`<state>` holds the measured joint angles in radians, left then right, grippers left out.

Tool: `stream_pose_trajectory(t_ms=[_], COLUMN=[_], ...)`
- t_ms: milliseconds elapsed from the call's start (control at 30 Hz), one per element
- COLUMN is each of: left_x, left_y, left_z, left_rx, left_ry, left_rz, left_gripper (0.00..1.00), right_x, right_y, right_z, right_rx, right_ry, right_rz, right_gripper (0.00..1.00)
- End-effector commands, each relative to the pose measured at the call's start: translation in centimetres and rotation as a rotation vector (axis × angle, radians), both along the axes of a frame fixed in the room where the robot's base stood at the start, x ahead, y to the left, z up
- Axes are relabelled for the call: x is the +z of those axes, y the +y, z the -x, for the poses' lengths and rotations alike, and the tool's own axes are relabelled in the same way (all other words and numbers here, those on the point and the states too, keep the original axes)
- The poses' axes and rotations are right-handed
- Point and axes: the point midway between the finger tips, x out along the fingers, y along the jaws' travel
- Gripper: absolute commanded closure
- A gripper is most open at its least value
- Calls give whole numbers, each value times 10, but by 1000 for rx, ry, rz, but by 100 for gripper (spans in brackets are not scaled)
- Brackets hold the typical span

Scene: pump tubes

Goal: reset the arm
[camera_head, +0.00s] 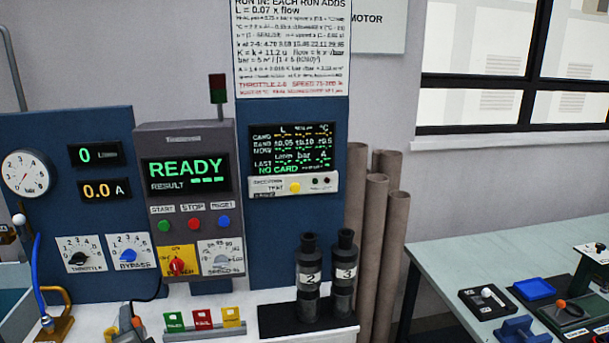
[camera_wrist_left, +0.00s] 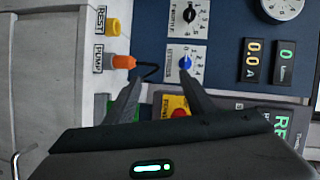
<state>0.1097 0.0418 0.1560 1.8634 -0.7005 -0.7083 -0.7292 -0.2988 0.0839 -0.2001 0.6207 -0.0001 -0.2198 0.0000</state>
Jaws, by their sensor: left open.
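My left gripper (camera_wrist_left: 160,82) shows in the left wrist view, with its two dark fingers spread and nothing between the tips. The fingers point toward the panel, near the orange plug (camera_wrist_left: 123,62) at the PUMP label and the blue BYPASS knob (camera_wrist_left: 185,63). A black cable bends from the plug toward the space ahead of the fingers. In the head view I cannot clearly make out the left gripper. My right gripper is in neither view.
The READY console (camera_head: 185,170) stands beside the gauge panel (camera_head: 70,200). Black tubes 2 (camera_head: 308,275) and 3 (camera_head: 344,270) stand upright in a dark holder. Green, red and yellow cards (camera_head: 202,319) sit in front. A side table (camera_head: 450,262) holds small parts at right.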

Motion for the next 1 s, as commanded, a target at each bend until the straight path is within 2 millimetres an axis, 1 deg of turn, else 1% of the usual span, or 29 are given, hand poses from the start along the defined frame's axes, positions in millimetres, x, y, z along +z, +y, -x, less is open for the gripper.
stream_pose_trajectory(t_ms=[33,67,100,167,200,267,300,367,400,467,500,600,700,800,1000], left_x=[-18,-28,-42,-64,-78,-97,-110,-126,-135,-147,-153,-163,-168,-171,-172], left_y=[-7,-12,-20,-33,-43,-59,-71,-89,-101,-118,-129,-151,-167,-181,-202], left_z=[19,29,45,71,90,119,138,168,188,218,236,273,303,327,367], left_rx=[3,6,13,23,32,48,61,82,98,123,139,175,205,231,277], left_ry=[17,26,41,70,92,128,156,200,233,281,312,378,431,478,556], left_rz=[67,115,184,293,366,474,543,642,705,794,844,941,1010,1064,1143], left_gripper=[51,51,51,51,51,51,51,51,51,51,51,51,51,51,51], right_x=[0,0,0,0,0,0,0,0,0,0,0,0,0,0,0], right_y=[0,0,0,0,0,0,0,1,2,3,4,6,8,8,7], right_z=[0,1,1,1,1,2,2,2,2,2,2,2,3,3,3], right_rx=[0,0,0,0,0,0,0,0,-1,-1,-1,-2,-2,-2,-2], right_ry=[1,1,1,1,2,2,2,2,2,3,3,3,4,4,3], right_rz=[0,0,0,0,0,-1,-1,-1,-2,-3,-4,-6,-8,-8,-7], right_gripper=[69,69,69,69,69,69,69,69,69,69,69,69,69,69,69])
